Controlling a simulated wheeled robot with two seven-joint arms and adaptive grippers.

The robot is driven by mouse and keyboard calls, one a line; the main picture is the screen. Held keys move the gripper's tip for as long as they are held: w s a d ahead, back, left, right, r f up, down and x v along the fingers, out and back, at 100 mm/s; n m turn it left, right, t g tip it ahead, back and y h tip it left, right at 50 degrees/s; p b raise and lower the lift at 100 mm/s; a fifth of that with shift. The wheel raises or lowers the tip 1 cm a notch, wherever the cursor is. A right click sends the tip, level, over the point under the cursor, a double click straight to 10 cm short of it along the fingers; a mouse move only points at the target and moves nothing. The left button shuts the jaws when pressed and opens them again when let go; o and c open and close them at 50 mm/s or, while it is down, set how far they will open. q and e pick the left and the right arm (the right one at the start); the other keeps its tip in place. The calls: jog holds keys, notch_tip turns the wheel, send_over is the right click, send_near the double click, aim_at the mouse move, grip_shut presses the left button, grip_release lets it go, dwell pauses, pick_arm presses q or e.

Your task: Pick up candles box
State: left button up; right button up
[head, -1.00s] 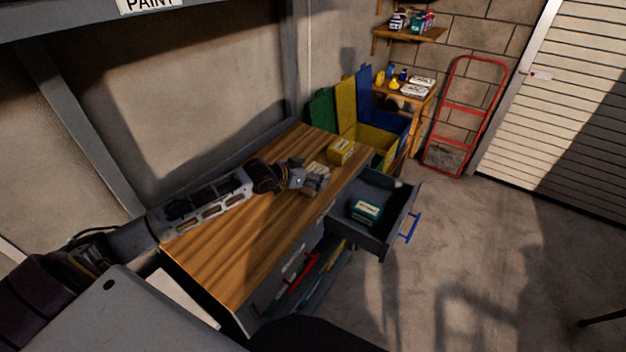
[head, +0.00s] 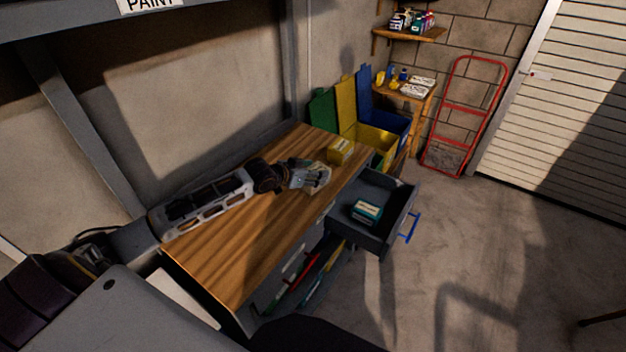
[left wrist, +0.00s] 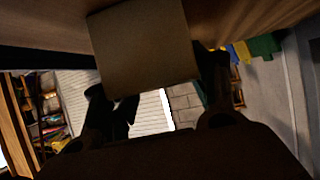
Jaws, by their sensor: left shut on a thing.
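A small pale cream box (head: 322,169) is at my left gripper (head: 314,180), above or on the wooden workbench (head: 225,250), toward its far end. In the left wrist view the box (left wrist: 145,50) shows a plain tan face between the two dark fingers of my left gripper (left wrist: 160,92), which is shut on it. The fingers hide part of the box in the head view, and its label cannot be read. I cannot tell whether it touches the bench top. My right gripper is not in view.
A yellow box (head: 340,151) stands just beyond the held box. An open drawer (head: 385,242) with a teal and white box (head: 367,212) juts out at the bench's right. Green, yellow and blue bins (head: 378,140) stand behind.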

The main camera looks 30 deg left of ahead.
pick_arm(q)
jog(key=shift+c, duration=0.4)
jog(key=shift+r, duration=0.85)
notch_tip(320, 180, up, 7)
jog(key=shift+f, duration=0.1)
jog(key=shift+r, duration=0.75)
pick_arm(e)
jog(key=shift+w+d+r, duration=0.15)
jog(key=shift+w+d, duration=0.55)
